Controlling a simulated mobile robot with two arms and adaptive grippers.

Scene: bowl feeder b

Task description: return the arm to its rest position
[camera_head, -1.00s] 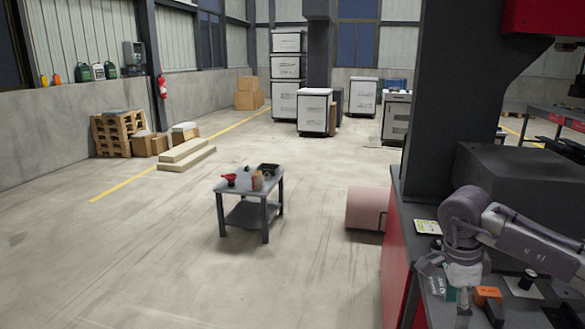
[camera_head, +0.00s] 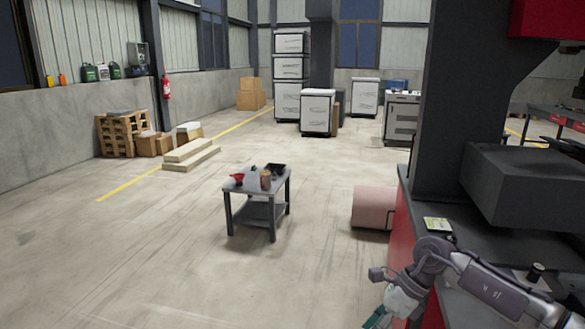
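My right arm comes in from the lower right and bends over the front edge of the dark workbench (camera_head: 480,240). My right gripper (camera_head: 388,313) hangs at the bottom edge of the picture, left of the bench's red side. A teal-green piece shows at its lower end; I cannot tell whether it is part of the gripper or something else. The fingertips are cut off or too small to read. My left arm and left gripper are not in view.
A dark machine column (camera_head: 450,100) and grey block (camera_head: 525,190) stand on the bench, with a small yellow-white card (camera_head: 437,224) and black cylinder (camera_head: 536,271). A pink roll (camera_head: 371,207) lies beside it. A small table (camera_head: 240,189) stands on open floor.

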